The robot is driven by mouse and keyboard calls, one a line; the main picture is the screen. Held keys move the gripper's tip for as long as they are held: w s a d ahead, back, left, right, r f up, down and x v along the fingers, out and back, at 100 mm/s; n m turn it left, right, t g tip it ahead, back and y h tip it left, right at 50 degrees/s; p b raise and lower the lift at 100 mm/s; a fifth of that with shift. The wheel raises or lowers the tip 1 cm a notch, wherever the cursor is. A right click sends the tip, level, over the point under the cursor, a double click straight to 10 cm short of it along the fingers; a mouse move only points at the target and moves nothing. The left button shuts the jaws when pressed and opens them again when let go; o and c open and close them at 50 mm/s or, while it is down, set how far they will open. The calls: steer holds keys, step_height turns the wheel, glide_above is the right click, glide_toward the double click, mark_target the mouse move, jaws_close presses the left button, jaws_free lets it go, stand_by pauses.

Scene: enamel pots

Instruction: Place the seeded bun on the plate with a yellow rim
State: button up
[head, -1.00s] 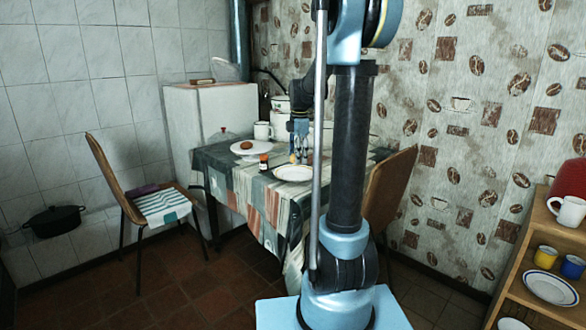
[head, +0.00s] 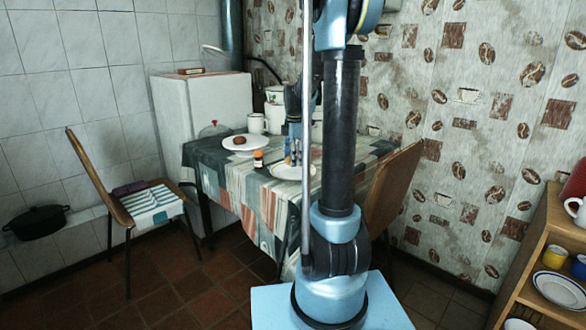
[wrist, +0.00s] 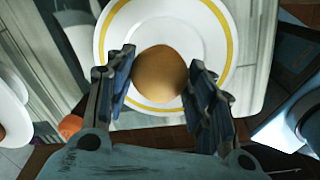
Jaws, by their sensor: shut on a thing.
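My gripper (wrist: 161,68) is shut on a round tan bun (wrist: 160,75), with one finger on each side. No seeds can be made out on the part that shows. The plate with a yellow rim (wrist: 225,22) is behind the bun in the wrist view; I cannot tell whether the bun touches it. In the head view my gripper (head: 292,152) is just above this white plate (head: 300,174), near the table's right front edge, partly hidden by my arm. A brown bun (head: 240,140) lies on another white plate (head: 230,145) further left.
A small bottle with an orange cap (head: 258,160) stands between the two plates. A white mug (head: 256,123) and pots (head: 275,95) are at the back of the table (head: 215,160). Chairs stand left (head: 95,180) and right (head: 395,185); a shelf (head: 535,255) is at the far right.

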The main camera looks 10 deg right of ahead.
steer(key=shift+a+f, duration=0.1)
steer(key=shift+f, duration=1.9)
steer(key=o, duration=0.8)
